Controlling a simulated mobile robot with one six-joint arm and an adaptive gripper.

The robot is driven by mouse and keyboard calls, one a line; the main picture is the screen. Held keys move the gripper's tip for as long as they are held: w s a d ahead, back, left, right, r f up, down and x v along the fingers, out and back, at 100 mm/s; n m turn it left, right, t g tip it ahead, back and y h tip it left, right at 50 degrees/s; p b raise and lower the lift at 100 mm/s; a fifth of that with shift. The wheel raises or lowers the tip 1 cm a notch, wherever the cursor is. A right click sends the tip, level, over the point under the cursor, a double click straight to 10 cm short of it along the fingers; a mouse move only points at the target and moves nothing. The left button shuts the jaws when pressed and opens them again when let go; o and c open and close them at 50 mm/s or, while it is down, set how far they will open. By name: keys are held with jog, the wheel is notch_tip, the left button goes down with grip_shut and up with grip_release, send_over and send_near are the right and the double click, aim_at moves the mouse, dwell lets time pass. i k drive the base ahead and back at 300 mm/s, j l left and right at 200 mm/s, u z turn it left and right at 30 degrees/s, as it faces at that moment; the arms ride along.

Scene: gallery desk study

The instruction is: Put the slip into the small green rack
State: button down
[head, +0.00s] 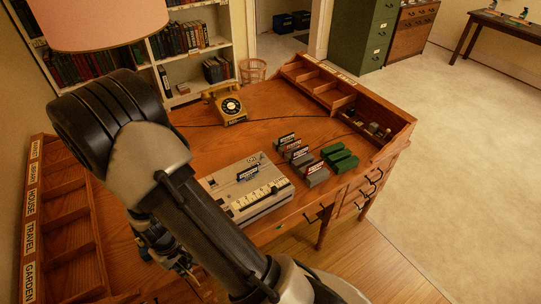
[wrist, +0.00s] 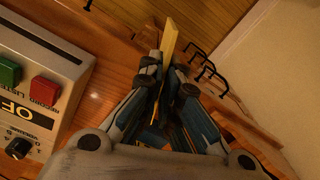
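The slip (wrist: 169,45) is a thin yellow strip, seen nearly edge-on in the wrist view. My gripper (wrist: 165,85) is closed around it, and the slip sticks out past the fingertips. In the head view my gripper (head: 165,255) is low at the left, partly behind my own arm, and the slip cannot be made out there.
A beige machine (head: 243,188) with a dark card stands on the desk; its red button (wrist: 45,90) shows in the wrist view. Grey racks with dark cards (head: 300,157) stand between it and the green rack. A yellow telephone (head: 231,110) is behind. Labelled shelves (head: 60,225) are at left.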

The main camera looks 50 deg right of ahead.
aim_at(343, 163)
jog(key=l+u, duration=0.15)
jog(key=u, duration=0.3)
jog(key=k+u, duration=0.1)
jog(key=u, duration=0.35)
jog(key=k+l+u, duration=0.1)
jog(key=u, duration=0.3)
jog(key=k+u, duration=0.1)
jog(key=u, duration=0.35)
jog(key=k+l, duration=0.15)
jog(key=k, duration=0.2)
jog(key=k+l, duration=0.15)
jog(key=k, duration=0.25)
jog(key=k+l, duration=0.15)
jog(key=k, duration=0.2)
jog(key=k+z, duration=0.1)
jog(key=z, duration=0.4)
jog(key=k+z, duration=0.1)
jog(key=z, duration=0.4)
jog(key=l+z, duration=0.15)
jog(key=z, duration=0.35)
jog(key=k+l+z, duration=0.15)
jog(key=z, duration=0.35)
